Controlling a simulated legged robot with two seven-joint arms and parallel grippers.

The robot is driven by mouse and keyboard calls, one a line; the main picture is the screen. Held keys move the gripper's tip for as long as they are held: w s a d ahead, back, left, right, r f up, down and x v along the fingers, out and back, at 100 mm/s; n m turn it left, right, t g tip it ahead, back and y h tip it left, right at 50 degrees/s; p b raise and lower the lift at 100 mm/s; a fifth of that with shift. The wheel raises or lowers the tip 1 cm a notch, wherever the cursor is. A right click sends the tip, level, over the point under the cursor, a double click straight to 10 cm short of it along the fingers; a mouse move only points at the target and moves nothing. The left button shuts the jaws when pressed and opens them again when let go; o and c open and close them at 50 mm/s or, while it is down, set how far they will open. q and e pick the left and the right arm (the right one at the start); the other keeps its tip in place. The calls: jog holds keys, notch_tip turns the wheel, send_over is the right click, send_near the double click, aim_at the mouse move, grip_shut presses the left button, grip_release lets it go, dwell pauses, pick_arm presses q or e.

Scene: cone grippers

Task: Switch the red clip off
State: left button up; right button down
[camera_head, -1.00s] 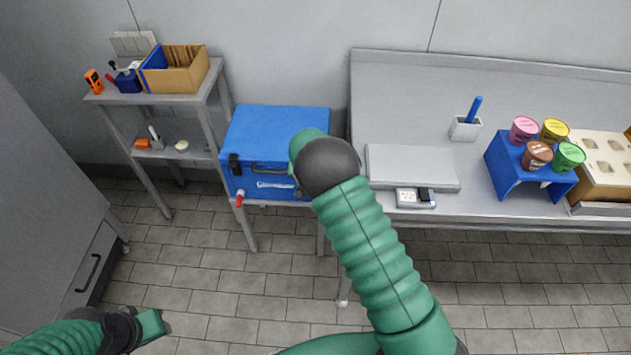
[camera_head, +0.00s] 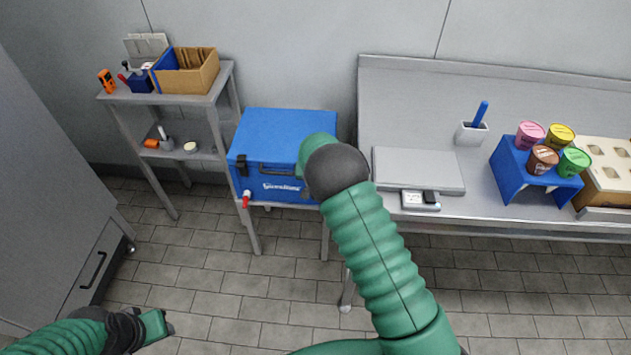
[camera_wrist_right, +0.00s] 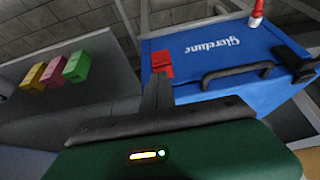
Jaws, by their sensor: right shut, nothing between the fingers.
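The red clip (camera_wrist_right: 161,64) is on the front of the blue cooler box (camera_wrist_right: 215,62), at one end of the handle, in the right wrist view. In the head view the cooler (camera_head: 270,124) stands on a low stand, and my right arm hides its clip. My right gripper (camera_wrist_right: 160,78) is shut and empty, its fingertips close by the red clip; I cannot tell whether they touch it. In the head view my right arm hides this gripper. My left gripper (camera_head: 164,328) is low at the left, far from the cooler; its jaw state is unclear.
A black latch (camera_head: 241,165) and a red-and-white tap (camera_head: 246,199) are on the cooler's left side. A steel table (camera_head: 540,108) stands close on the right, with a flat scale (camera_head: 417,168) near the cooler. A shelf (camera_head: 207,124) stands on the left. The floor in front is clear.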

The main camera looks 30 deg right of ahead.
jog(key=shift+d+f, duration=0.2)
jog(key=shift+f, duration=0.1)
